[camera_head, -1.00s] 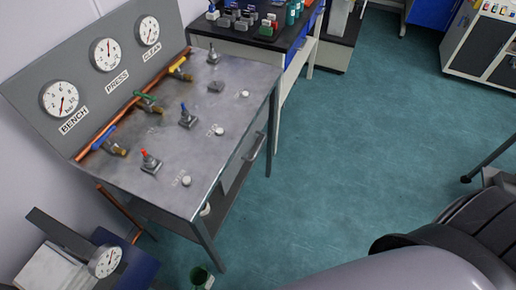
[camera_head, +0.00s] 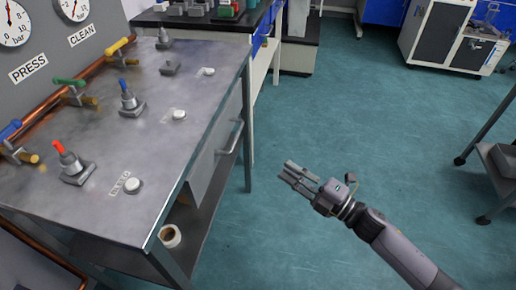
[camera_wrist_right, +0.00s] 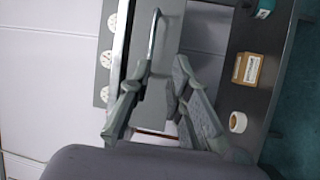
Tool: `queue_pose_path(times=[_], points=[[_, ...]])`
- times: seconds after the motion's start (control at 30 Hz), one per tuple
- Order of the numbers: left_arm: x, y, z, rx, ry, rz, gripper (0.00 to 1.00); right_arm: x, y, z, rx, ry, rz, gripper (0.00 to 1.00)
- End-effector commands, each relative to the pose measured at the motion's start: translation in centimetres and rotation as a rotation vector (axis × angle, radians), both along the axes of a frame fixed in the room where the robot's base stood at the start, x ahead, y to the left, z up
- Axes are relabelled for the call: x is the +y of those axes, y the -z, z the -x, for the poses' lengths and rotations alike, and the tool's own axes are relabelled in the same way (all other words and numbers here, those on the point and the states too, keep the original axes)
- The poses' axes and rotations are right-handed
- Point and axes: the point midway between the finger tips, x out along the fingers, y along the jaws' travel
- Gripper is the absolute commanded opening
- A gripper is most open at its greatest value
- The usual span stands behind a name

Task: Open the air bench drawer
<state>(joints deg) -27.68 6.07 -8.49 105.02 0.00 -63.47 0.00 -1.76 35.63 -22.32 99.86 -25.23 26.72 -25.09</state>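The air bench (camera_head: 150,125) is a grey metal table with gauges and valves at the left of the head view. Its drawer (camera_head: 212,160) is in the side facing the aisle, with a bar handle (camera_head: 237,137); it looks closed. My right gripper (camera_head: 288,173) is open and empty, over the floor to the right of the handle and apart from it. In the right wrist view, the handle (camera_wrist_right: 154,38) shows upright beyond the two spread fingers (camera_wrist_right: 161,75), roughly between their tips. My left gripper is not in view.
A lower shelf (camera_head: 205,215) under the bench holds a white roll (camera_head: 170,236); a small cardboard box (camera_wrist_right: 247,69) also shows in the wrist view. A dark-topped bench (camera_head: 200,20) stands behind. The teal floor (camera_head: 340,120) is clear; a cart (camera_head: 500,165) stands at right.

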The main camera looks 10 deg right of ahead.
Motion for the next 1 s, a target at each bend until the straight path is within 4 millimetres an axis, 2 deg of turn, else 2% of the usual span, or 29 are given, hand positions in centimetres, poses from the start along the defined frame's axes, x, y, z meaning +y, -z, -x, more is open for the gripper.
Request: queue_pose_path(times=[0.13,0.27,0.8,1.0], points=[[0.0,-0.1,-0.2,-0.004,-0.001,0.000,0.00,1.0,-0.8,0.6,-0.057,-0.042,0.018,0.18],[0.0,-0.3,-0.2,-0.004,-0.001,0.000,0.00,1.9,-1.3,-0.1,-0.061,-0.042,0.018,0.18],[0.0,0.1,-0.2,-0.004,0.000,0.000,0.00,10.3,-3.1,-7.4,-0.058,-0.040,0.016,0.18],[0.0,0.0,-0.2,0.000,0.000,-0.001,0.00,12.7,-3.6,-9.5,-0.056,-0.040,0.016,0.18]])
